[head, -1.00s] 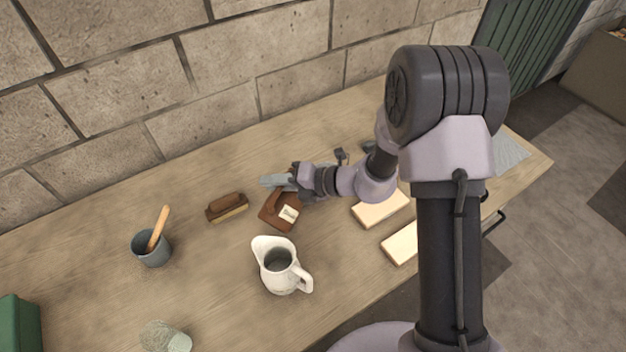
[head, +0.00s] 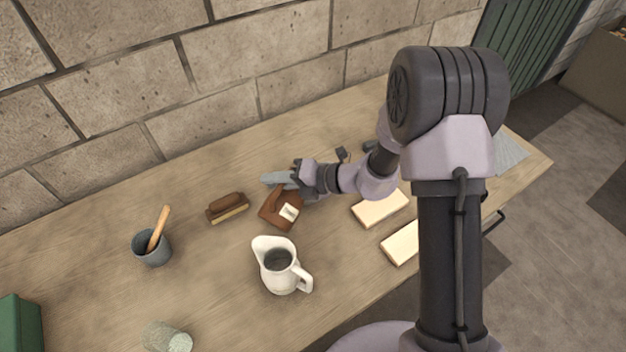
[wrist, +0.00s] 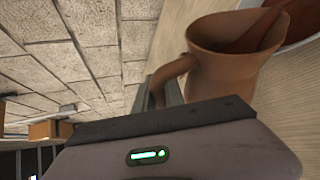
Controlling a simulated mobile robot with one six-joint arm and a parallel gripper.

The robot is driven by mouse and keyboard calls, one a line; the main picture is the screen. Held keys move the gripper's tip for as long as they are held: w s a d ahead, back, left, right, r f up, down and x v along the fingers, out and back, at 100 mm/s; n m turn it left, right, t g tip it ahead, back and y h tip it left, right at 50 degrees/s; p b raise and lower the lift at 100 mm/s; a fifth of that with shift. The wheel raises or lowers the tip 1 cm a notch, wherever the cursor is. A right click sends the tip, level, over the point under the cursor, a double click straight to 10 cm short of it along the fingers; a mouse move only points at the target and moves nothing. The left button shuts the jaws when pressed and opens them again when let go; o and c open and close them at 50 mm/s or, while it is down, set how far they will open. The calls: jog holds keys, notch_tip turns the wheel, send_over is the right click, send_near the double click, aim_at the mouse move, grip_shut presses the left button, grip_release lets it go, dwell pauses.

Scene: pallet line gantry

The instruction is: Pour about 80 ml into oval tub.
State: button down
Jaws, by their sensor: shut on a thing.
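My gripper (head: 292,180) is shut on a brown jug (wrist: 228,62). In the wrist view the jug's handle runs to the fingers at the left, and its mouth shows brown inside. In the head view a brown body with a pale patch (head: 276,208) lies just below the gripper; it seems to be the jug, low over the table. A grey shape (head: 277,178) is by the fingers; I cannot tell whether it is a finger or a tub. A reddish-brown area with a pale edge (wrist: 304,22) shows beyond the jug. I cannot clearly make out the oval tub or any stream.
A white pitcher (head: 274,268) stands in front. A brush (head: 227,208) lies left, near a grey pot (head: 152,250) with a wooden handle in it. A glass (head: 168,338) is at the front. Two pale blocks (head: 380,207) (head: 401,243) lie right. A block wall (head: 210,80) stands behind.

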aim_at(275, 197)
jog(key=shift+w+d+r, duration=0.1)
jog(key=shift+w+r, duration=0.05)
dwell(0.5)
jog(key=s+n, duration=0.1)
jog(key=s+a+f+t+h+b, duration=0.1)
jog(key=s+n+b, duration=0.1)
jog(key=shift+s+a+f+n, duration=0.3)
jog(key=shift+s+a, duration=0.05)
jog(key=shift+s+a+t+h+b, duration=0.1)
jog(key=shift+s+t+h+b, duration=0.15)
jog(key=shift+b, duration=0.3)
jog(key=shift+w+n, duration=0.15)
jog(key=shift+n, duration=0.25)
jog(key=shift+r, duration=0.1)
dwell(0.5)
